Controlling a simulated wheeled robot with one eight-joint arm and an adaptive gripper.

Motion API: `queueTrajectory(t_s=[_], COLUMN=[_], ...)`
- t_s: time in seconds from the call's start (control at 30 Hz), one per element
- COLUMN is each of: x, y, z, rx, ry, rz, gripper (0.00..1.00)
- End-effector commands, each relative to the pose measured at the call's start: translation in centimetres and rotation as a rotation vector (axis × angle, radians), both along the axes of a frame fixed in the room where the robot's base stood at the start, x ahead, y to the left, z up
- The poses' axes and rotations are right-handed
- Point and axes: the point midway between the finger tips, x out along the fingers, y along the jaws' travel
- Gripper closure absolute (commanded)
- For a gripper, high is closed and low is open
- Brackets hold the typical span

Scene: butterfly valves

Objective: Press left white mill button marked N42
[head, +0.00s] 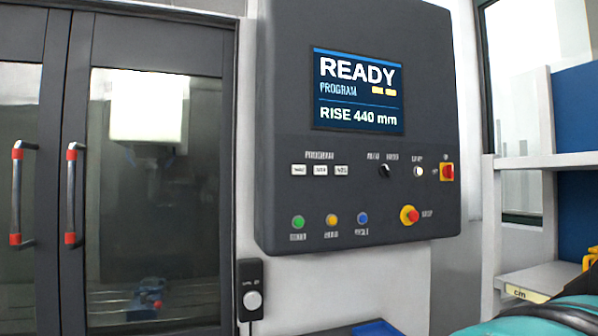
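A dark control panel (275,120) hangs on the machine front. Under its PROGRAM heading is a row of three small white buttons: the left white button (299,170), the middle one (320,170) and the right one (341,170). Their black markings are too small to read surely, so I cannot confirm N42. The screen (358,91) above them reads READY, PROGRAM and RISE 440 mm. Nothing touches or covers the buttons. I cannot make out my gripper's fingertips in the head view.
Below are green (298,222), yellow (331,220) and blue (363,218) buttons and a red-yellow stop knob (409,215). A black selector (384,171) and red switch (447,172) sit right of the white buttons. Door handles (70,195) stand at left, shelving (545,162) at right.

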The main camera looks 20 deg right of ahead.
Motion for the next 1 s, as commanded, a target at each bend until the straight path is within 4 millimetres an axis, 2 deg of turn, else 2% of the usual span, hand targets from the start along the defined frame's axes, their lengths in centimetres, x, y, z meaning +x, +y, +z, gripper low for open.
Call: queueTrajectory(t_s=[0.07, 1.0], x=[0.00, 0.00], y=[0.00, 0.00], z=[0.00, 0.00], rx=[0.000, 0.000], ry=[0.000, 0.000], rz=[0.000, 0.000], gripper=[1.00, 1.00])
